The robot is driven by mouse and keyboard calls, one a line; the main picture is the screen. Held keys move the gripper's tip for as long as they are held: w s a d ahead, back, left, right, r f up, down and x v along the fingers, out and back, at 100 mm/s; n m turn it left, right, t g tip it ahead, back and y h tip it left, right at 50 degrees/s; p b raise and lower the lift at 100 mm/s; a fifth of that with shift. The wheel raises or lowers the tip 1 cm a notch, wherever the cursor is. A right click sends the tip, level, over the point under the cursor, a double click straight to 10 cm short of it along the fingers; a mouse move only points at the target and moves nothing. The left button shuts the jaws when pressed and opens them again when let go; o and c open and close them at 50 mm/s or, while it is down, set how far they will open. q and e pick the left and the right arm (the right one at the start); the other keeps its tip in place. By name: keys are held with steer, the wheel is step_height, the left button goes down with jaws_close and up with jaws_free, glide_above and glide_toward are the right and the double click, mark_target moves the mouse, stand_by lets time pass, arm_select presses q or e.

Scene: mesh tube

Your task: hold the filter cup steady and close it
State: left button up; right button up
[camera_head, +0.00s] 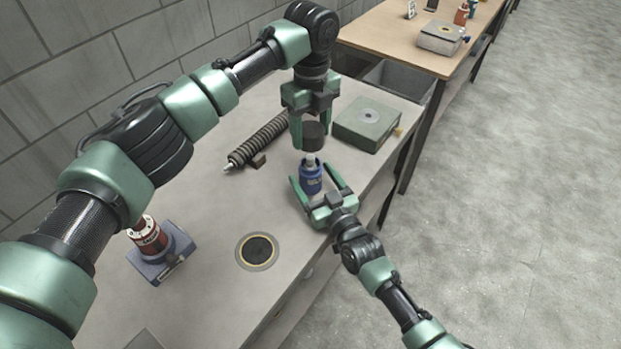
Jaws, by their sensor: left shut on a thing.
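The filter cup (311,182) is a small blue cylinder with a pale neck, upright on the grey bench in the head view. My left gripper (312,140) comes down from above and is shut on a dark round cap (313,131). The cap is directly over the cup, close above its pale neck; whether they touch is hard to tell. My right gripper (311,172) reaches in from the lower right, its green fingers on either side of the cup. The fingers look open, with small gaps beside the cup.
A grey-green box (367,124) stands right. A red cylinder on a blue stand (160,255) and a round dark inset (257,251) are nearer. The grey bench's (215,205) middle is clear.

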mark_target(311, 157)
jaws_close()
arm_select(q)
steer(key=shift+f, duration=2.5)
steer(key=shift+f, duration=0.1)
steer(key=shift+f, duration=0.8)
steer(key=shift+f, duration=0.55)
